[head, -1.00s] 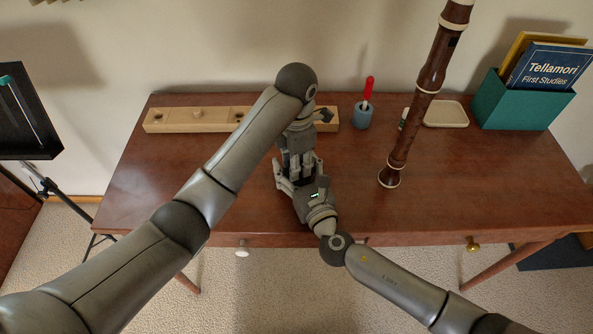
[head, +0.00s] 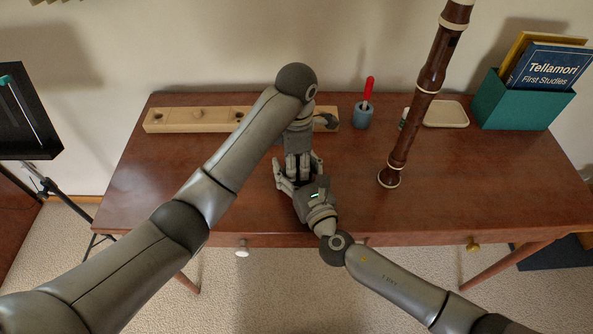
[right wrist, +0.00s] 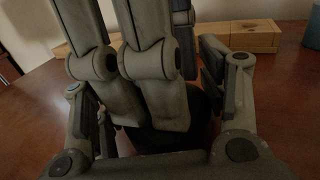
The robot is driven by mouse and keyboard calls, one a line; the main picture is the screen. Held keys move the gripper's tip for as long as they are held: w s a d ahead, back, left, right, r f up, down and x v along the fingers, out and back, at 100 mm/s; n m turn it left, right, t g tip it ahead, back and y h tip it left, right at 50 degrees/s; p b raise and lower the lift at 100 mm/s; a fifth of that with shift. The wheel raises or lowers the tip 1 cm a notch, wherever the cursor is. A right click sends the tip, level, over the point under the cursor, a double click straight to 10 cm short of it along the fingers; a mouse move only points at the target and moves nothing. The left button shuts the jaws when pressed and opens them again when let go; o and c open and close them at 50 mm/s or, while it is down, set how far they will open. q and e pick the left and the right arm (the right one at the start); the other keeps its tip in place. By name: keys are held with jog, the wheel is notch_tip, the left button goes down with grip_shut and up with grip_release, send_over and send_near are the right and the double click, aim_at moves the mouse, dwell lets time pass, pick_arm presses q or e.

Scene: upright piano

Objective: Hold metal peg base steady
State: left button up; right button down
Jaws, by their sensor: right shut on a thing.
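My left gripper (head: 298,178) reaches down over the desk, its fingers meeting the spot where my right gripper (head: 298,182) is. In the right wrist view the left gripper's grey fingers (right wrist: 150,70) come down between the right gripper's two fingers and fill the middle. A dark rounded thing (right wrist: 205,118) shows behind them between the right fingers; it may be the metal peg base, but most of it is hidden. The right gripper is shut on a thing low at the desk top. I cannot tell whether the left fingers grip anything.
A wooden block with holes (head: 190,121) lies along the back of the desk (head: 480,180). A blue cup (head: 363,116) with a red-handled tool, a tall brown woodwind (head: 412,120), a cream tray (head: 446,114) and a teal book box (head: 525,105) stand right. The front right is clear.

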pick_arm(q)
jog(key=shift+o, duration=0.6)
notch_tip(320, 180, up, 4)
jog(key=shift+w+f, duration=0.1)
jog(key=shift+r, duration=0.35)
notch_tip(320, 180, up, 2)
jog(key=shift+r+n, duration=0.1)
jog(key=shift+n, duration=0.8)
jog(key=shift+r+n, duration=0.65)
jog(key=shift+n, duration=0.15)
